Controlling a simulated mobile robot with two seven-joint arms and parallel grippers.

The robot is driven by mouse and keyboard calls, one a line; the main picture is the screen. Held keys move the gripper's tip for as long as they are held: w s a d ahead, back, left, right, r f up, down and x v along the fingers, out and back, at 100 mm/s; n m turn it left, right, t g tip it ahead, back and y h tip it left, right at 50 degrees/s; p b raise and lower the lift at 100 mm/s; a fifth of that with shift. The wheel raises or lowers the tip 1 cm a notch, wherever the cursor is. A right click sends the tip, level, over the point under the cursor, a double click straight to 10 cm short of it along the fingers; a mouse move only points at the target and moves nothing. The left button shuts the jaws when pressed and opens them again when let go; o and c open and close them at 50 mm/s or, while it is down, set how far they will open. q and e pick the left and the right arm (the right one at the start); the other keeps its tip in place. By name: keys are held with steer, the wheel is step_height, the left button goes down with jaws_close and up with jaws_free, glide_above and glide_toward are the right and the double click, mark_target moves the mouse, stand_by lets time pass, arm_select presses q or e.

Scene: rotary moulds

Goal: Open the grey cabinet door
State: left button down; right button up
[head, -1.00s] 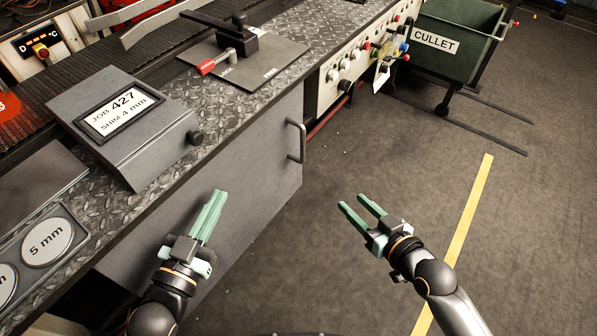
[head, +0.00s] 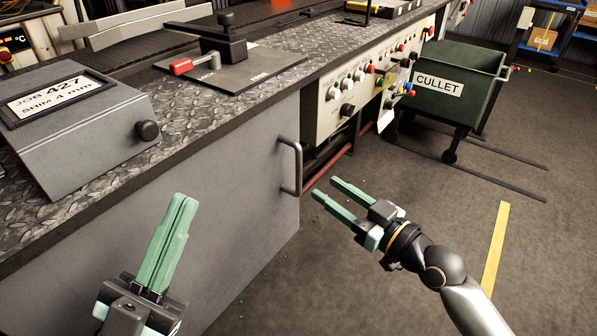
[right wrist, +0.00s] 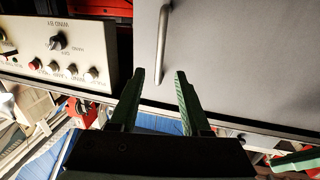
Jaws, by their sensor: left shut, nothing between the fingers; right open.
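The grey cabinet door (head: 235,225) is shut, below the metal-plated counter. Its grey bar handle (head: 298,167) stands upright near the door's right edge. In the right wrist view the handle (right wrist: 163,45) lies ahead, between the lines of the two fingers. My right gripper (head: 325,188) is open and empty, a little to the right of the handle and apart from it. It also shows in the right wrist view (right wrist: 160,75). My left gripper (head: 184,200) is shut and empty, in front of the door's left part.
On the counter (head: 200,120) are a grey job box (head: 75,150) with a black knob and a plate with a red-handled clamp (head: 225,60). A control panel (head: 345,105) is right of the door. The green cullet bin (head: 450,95) stands behind. Floor on the right is open.

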mark_target(301, 170)
steer(key=b+x, duration=0.2)
steer(key=x, duration=0.7)
steer(key=shift+w+a, duration=0.15)
steer(key=shift+w, duration=0.05)
jaws_close()
stand_by(1.1)
